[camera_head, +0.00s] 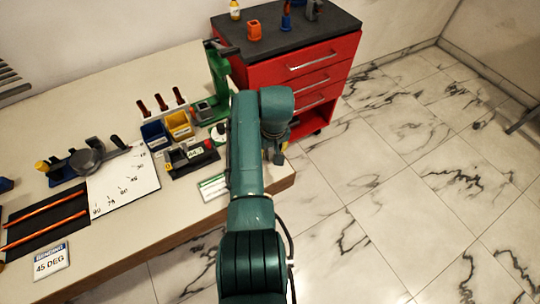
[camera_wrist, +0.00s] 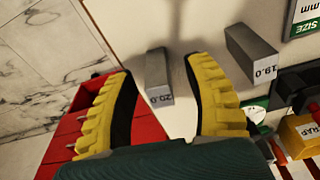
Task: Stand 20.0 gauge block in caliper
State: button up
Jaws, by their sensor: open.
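The grey gauge block marked 20.0 (camera_wrist: 157,77) shows in the wrist view on the pale tabletop, between my gripper's yellow fingers. My gripper (camera_wrist: 160,68) is open, with a finger on each side of the block and visible gaps to it. In the head view my gripper (camera_head: 274,154) is over the right end of the bench, and the block is hidden behind my arm. A dark fixture with a green display (camera_head: 195,154), likely the caliper, sits left of my arm. Its dark edge (camera_wrist: 289,87) may be what shows at the right in the wrist view.
A second block marked 19.0 (camera_wrist: 252,57) is close to the right finger. A size card (camera_wrist: 306,16) lies beyond it. Blue (camera_head: 155,135) and yellow bins (camera_head: 179,125) stand behind the fixture. A red drawer cabinet (camera_head: 305,75) stands past the bench end.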

jog(key=shift+w+r, duration=0.1)
grip_shut()
dwell(0.4)
notch_tip(320, 180, up, 10)
jog(key=p, duration=0.4)
jog(key=shift+r, duration=0.1)
